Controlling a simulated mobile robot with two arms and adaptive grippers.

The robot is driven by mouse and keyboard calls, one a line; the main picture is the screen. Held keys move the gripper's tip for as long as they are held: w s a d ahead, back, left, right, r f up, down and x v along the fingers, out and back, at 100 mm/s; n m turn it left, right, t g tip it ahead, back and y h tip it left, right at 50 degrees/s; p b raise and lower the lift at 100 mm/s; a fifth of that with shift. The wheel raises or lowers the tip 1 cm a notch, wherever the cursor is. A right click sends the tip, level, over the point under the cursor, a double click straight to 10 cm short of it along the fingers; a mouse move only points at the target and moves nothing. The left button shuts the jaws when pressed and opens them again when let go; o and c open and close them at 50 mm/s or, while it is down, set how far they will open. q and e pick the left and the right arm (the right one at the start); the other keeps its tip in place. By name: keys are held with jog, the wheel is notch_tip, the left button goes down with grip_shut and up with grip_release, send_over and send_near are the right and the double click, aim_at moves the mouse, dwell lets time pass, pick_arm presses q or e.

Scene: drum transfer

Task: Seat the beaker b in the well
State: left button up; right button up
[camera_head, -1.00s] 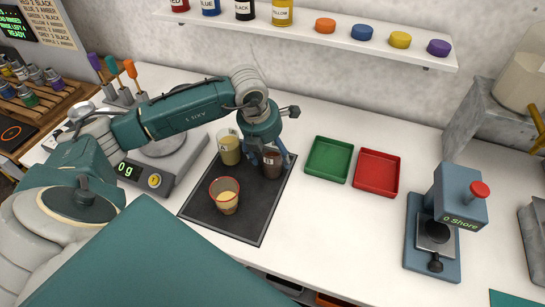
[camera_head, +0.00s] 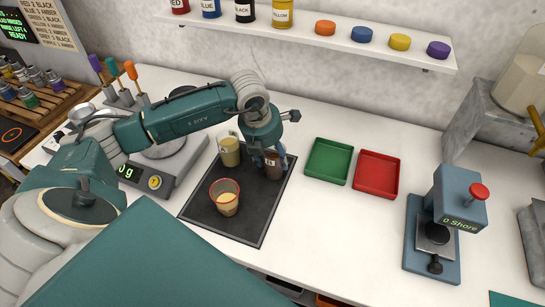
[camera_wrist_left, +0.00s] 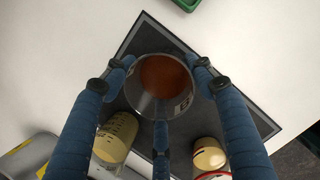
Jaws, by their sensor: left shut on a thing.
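A clear beaker with reddish-brown contents, taken as beaker b (camera_head: 273,171), stands at the back right of the dark mat (camera_head: 244,222). In the left wrist view the beaker (camera_wrist_left: 162,104) is seen from above, with dark label marks on its side. My left gripper (camera_head: 267,158) is shut around it from above, and its blue fingers (camera_wrist_left: 160,98) lie at its sides. The beaker's base is hidden, so I cannot tell if it touches the mat. I cannot pick out the well with certainty. My right gripper is not in view.
Two other beakers, one with pale yellow contents (camera_head: 229,151) and one red-rimmed (camera_head: 226,198), stand close by on the mat. A scale (camera_head: 150,181) is left, green (camera_head: 329,177) and red (camera_head: 378,190) trays right, and a press (camera_head: 433,265) further right. White counter lies between.

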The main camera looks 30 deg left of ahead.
pick_arm(q)
jog(key=shift+w+r+b, duration=0.1)
jog(key=shift+r+b, duration=0.2)
jog(key=shift+r, duration=0.8)
notch_tip(320, 180, up, 15)
jog(key=b, duration=0.3)
jog(key=shift+r, duration=1.25)
jog(key=shift+r, duration=0.1)
